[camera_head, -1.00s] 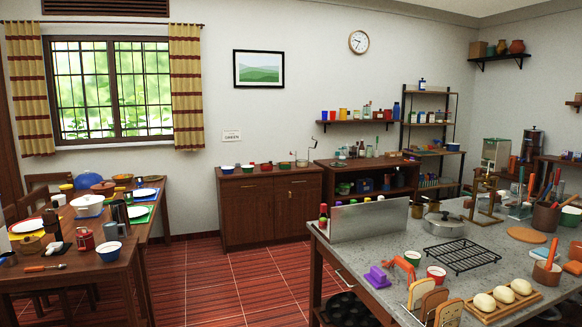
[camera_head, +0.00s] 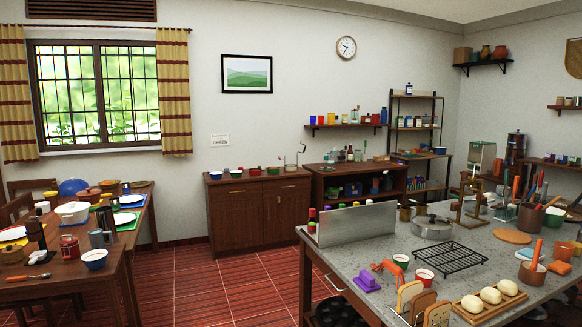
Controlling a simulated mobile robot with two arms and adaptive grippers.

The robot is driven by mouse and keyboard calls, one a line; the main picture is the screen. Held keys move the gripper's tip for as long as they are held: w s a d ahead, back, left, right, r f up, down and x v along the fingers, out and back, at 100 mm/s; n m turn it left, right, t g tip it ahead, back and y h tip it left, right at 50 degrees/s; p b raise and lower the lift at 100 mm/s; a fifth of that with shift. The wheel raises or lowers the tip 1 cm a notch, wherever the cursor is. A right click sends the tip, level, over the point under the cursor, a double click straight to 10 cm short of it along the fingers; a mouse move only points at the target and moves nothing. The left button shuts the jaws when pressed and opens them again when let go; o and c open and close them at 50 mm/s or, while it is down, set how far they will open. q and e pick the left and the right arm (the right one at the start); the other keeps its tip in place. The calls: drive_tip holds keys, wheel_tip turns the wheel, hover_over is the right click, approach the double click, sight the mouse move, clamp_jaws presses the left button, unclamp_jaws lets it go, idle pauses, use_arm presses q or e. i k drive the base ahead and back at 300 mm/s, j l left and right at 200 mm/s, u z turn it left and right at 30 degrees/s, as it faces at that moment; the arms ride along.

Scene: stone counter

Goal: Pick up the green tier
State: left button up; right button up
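I cannot tell for sure which thing is the green tier. A row of small round tins stands on the dark wooden cabinet (camera_head: 259,217) by the far wall: a blue one (camera_head: 215,175), a green one (camera_head: 235,173), a red one (camera_head: 254,171) and another green one (camera_head: 273,170). A wire frame (camera_head: 301,156) stands at the right end of that row. A small green cup (camera_head: 400,261) also stands on the stone counter. Neither of my grippers shows in the view.
The stone counter (camera_head: 385,252) at right carries a metal panel (camera_head: 345,223), a pot (camera_head: 432,227), a black rack (camera_head: 450,257) and a bun tray (camera_head: 469,314). A cluttered dining table (camera_head: 135,240) stands at left. Red tiled floor (camera_head: 214,284) lies open between them.

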sight(274, 171)
drive_tip(key=u, duration=0.25)
drive_tip(key=i+u, duration=0.25)
drive_tip(key=i, duration=0.75)
drive_tip(key=i+z, duration=0.2)
drive_tip(key=i, duration=0.45)
drive_tip(key=i+z, duration=0.2)
drive_tip(key=i, duration=0.5)
drive_tip(key=i+j+z, duration=0.2)
drive_tip(key=i, duration=0.45)
drive_tip(key=i+u, duration=0.2)
drive_tip(key=i, duration=0.8)
drive_tip(key=i+u, duration=0.25)
drive_tip(key=i, duration=0.8)
drive_tip(key=i+l+z, duration=0.15)
drive_tip(key=i+z, duration=0.25)
drive_tip(key=i, duration=0.65)
drive_tip(key=i+j+z, duration=0.15)
drive_tip(key=i+z, duration=0.3)
drive_tip(key=i, duration=0.6)
